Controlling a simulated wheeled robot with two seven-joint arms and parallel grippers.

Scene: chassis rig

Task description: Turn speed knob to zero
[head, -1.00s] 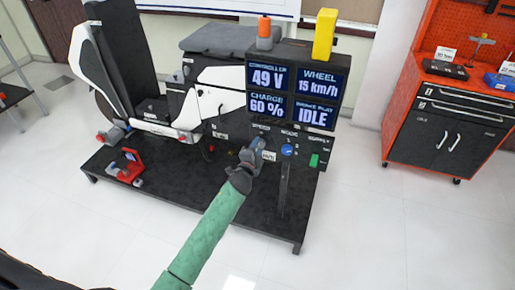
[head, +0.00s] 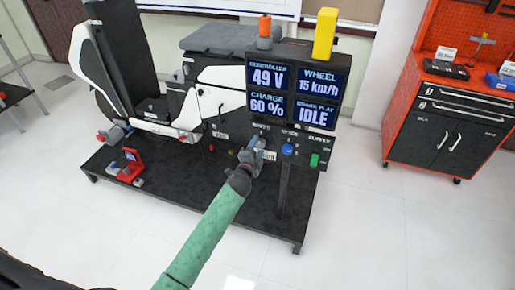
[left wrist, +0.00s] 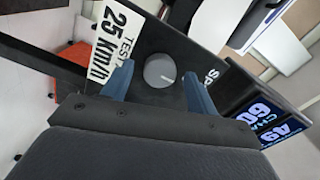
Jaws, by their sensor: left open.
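The speed knob (left wrist: 160,70) is a round grey dial with a light pointer line, on a dark panel in the left wrist view. My left gripper (left wrist: 158,85) is open, with one blue finger on either side of the knob; I cannot tell whether they touch it. In the head view my left gripper (head: 256,150) is at the panel's left part and hides the knob. A white label (left wrist: 109,43) reading "TEST 25 km/h" is beside the knob. The display (head: 318,82) shows wheel 15 km/h and IDLE. My right gripper is not in view.
A blue knob (head: 287,149) and a green switch (head: 314,160) are on the panel to the right of my gripper. A red tool cabinet (head: 450,120) stands at the right, across open floor.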

